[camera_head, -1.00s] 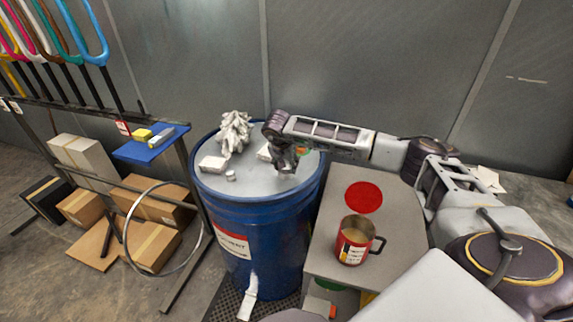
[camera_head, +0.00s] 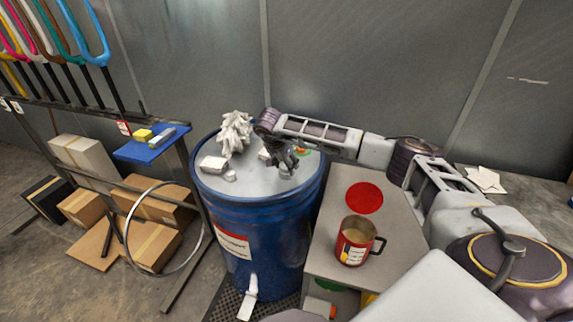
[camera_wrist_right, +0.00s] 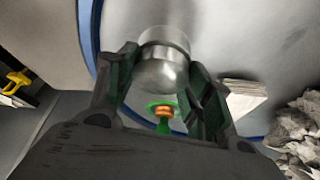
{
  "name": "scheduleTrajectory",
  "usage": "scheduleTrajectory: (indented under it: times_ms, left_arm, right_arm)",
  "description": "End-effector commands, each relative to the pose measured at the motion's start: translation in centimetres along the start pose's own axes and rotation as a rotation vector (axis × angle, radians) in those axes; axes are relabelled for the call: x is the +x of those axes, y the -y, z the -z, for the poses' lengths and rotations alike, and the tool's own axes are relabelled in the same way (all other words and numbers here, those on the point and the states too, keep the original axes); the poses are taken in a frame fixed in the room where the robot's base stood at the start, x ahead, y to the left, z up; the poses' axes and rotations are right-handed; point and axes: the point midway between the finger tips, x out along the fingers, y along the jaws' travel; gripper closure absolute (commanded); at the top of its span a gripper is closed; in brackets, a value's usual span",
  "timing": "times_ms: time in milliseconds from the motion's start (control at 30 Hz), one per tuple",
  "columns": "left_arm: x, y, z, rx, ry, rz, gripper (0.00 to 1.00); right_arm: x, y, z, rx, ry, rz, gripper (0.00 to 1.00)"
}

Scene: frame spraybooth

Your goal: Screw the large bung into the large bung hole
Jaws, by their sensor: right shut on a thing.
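My right gripper (camera_head: 283,160) is over the right part of the blue drum's grey lid (camera_head: 255,180). In the right wrist view the gripper (camera_wrist_right: 165,85) is shut on a rounded, shiny metal piece, which I take for the large bung (camera_wrist_right: 162,70). Its far end is against or just above the lid; I cannot tell whether it sits in the hole. The large bung hole is hidden. A small pale cylinder (camera_head: 230,176) stands on the lid's front left. My left gripper is not in view.
On the lid are a crumpled white rag (camera_head: 236,132) and a white block (camera_head: 212,164). A green and orange piece (camera_wrist_right: 163,110) shows past the fingers. A grey table (camera_head: 330,215) with a red mug (camera_head: 353,243) stands right of the drum. A blue shelf (camera_head: 150,143) is left.

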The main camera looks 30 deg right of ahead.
Motion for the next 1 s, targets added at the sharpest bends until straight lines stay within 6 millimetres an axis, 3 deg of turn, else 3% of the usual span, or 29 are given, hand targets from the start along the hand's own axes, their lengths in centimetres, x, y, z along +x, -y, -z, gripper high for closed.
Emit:
scheduleTrajectory:
  times_ms: [400, 733, 1000]
  left_arm:
    - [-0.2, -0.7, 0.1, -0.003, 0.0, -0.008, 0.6]
    - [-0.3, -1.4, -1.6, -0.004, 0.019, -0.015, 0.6]
    - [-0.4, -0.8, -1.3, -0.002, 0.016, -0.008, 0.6]
  right_arm:
    - [0.0, 0.2, -0.3, 0.254, 0.004, -0.107, 0.75]
    - [0.1, 0.2, -0.3, 0.281, 0.003, -0.119, 0.75]
    - [0.1, 0.3, -0.3, 0.351, 0.004, -0.148, 0.75]
